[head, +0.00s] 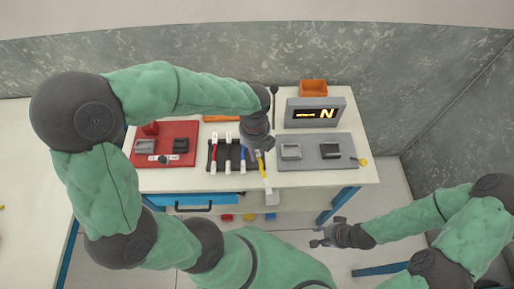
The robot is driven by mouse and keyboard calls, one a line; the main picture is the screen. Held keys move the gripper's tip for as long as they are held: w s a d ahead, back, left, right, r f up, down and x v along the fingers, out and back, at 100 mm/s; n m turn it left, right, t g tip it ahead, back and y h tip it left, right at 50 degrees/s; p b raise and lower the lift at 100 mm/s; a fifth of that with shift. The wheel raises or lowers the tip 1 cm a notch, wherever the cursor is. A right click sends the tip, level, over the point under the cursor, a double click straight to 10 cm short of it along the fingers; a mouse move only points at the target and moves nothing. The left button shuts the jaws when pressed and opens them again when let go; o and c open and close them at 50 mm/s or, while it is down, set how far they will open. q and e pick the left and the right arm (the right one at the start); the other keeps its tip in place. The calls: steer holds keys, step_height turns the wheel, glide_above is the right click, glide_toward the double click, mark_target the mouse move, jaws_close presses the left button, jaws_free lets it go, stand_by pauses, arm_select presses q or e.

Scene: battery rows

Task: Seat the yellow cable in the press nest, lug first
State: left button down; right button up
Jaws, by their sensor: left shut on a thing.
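The yellow cable (261,162), a short strip with a pale lower end, hangs below my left gripper (259,151) near the table's front edge. My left gripper is shut on it; its fingers hide the cable's upper part. Which end is the lug is too small to tell. A light grey open block (290,152) and a dark block (330,151) sit on the grey mat (310,164), just right of the cable. I cannot tell which block is the press nest. My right gripper (321,237) is open and empty, off the table's front edge.
A red mat (181,130) bears more blocks. A lit display box (315,112) and an orange bin (313,88) stand behind the grey mat.

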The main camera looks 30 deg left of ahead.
arm_select(q)
steer(key=s+a+f+m+p, duration=0.1)
steer(key=a+f+m, duration=0.1)
steer(key=a+m, duration=0.8)
steer(key=s+a+f+m+p, duration=0.1)
steer(key=a+f+m, duration=0.2)
steer(key=a+m, duration=0.7)
steer(key=a, duration=0.6)
steer(key=shift+a+m+p, duration=0.3)
